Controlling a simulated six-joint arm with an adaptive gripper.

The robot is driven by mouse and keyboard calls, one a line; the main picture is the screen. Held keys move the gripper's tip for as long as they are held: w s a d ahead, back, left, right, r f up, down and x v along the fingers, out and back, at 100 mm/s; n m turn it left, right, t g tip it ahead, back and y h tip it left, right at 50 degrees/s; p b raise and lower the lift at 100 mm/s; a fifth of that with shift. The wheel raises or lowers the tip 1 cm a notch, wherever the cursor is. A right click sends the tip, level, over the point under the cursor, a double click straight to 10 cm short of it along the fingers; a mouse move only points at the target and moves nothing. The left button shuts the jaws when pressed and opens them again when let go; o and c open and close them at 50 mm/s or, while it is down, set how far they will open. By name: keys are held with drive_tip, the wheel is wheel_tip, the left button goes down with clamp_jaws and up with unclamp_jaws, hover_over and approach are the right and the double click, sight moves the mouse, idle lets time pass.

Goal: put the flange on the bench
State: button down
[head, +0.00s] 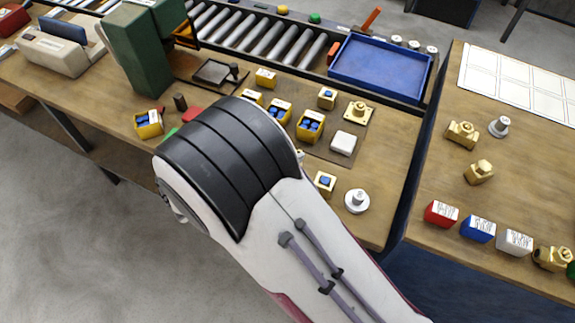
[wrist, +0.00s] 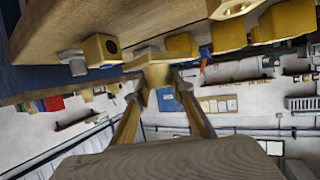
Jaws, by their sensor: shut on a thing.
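My gripper (wrist: 159,84) shows in the wrist view, its two fingers reaching up from below. It is shut on a brass-coloured piece, which looks like the flange (wrist: 157,74); only a small flat part of it shows. The wooden bench (wrist: 85,25) fills the top of that view, close to the held piece; I cannot tell whether they touch. In the head view my arm hides the gripper and the held piece. The bench (head: 377,228) there carries several brass parts, including a square-based one with a round boss (head: 358,111).
A brass block with a blue-filled opening (head: 325,183) and a pale round part (head: 357,201) stand near the bench's right end. Several blocks, a white block (head: 343,143) and a green machine (head: 140,45) stand farther back. A blue tray (head: 381,68) lies beyond. A gap separates the right-hand table (head: 440,185).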

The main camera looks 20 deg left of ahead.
drive_tip(key=shift+f, duration=0.85)
drive_tip(key=shift+f, duration=0.1)
drive_tip(key=shift+f, duration=1.75)
drive_tip(key=shift+f, duration=0.1)
drive_tip(key=c, duration=1.7)
unclamp_jaws()
drive_tip(key=shift+f, duration=0.1)
drive_tip(key=shift+r, duration=0.2)
drive_tip(key=v, duration=1.2)
drive_tip(key=shift+a, duration=0.1)
